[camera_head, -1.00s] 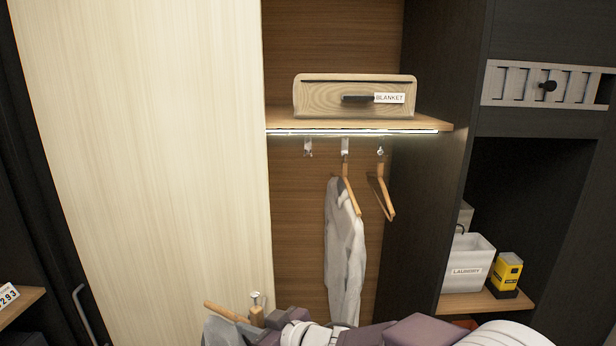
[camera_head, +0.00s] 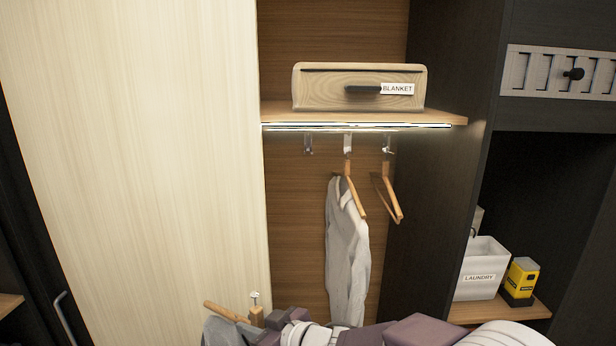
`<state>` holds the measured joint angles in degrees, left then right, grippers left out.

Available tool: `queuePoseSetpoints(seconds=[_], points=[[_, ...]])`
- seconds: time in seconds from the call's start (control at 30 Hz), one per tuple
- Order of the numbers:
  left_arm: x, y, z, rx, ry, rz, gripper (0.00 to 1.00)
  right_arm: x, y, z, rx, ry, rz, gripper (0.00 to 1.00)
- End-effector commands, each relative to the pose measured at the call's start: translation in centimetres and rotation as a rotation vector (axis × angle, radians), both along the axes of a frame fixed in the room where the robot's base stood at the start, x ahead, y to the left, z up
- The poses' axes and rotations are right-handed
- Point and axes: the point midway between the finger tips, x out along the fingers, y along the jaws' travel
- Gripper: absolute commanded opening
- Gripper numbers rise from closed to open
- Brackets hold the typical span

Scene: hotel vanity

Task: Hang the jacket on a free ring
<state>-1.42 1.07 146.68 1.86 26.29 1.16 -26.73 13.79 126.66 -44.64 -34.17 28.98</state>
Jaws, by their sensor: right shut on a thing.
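My right gripper (camera_head: 272,320) shows at the bottom of the head view, shut on a wooden hanger (camera_head: 228,312). A grey jacket (camera_head: 218,332) hangs on this hanger, mostly cut off by the bottom edge. The hanger's metal hook (camera_head: 254,298) points up. Under the lit shelf are three rings. The left ring (camera_head: 308,144) is empty. The middle ring (camera_head: 347,145) bears a hanger with a light grey garment (camera_head: 346,250). The right ring (camera_head: 388,146) bears a bare wooden hanger (camera_head: 390,198). My held hanger is below and left of the rings, apart from them. My left gripper is out of view.
A pale door panel (camera_head: 130,150) stands to the left of the closet. A wooden BLANKET box (camera_head: 335,92) sits on the shelf (camera_head: 285,115). At the lower right are a LAUNDRY bin (camera_head: 480,272) and a yellow box (camera_head: 521,280). The back wall below the left ring is clear.

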Motion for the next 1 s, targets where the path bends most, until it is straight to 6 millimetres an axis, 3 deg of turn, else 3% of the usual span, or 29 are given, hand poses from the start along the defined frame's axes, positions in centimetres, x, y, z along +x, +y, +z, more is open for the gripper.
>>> queuePoseSetpoints(seconds=[0.03,0.3,0.4,0.5,0.6,1.0], points=[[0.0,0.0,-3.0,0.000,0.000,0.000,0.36,0.0,0.0,-2.9,0.002,-0.002,0.000,0.00],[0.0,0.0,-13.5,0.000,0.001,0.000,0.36,0.0,0.0,-13.4,0.002,-0.002,0.000,0.00],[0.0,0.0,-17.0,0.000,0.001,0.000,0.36,0.0,0.0,-16.8,0.003,-0.003,0.000,0.00],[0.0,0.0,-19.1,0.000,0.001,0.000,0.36,0.0,0.0,-19.0,0.003,-0.003,0.000,0.00],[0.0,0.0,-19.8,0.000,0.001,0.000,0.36,0.0,0.0,-19.7,0.003,-0.003,0.000,0.00],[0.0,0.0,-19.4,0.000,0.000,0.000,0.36,0.1,0.0,-19.2,0.003,-0.003,-0.001,0.00]])
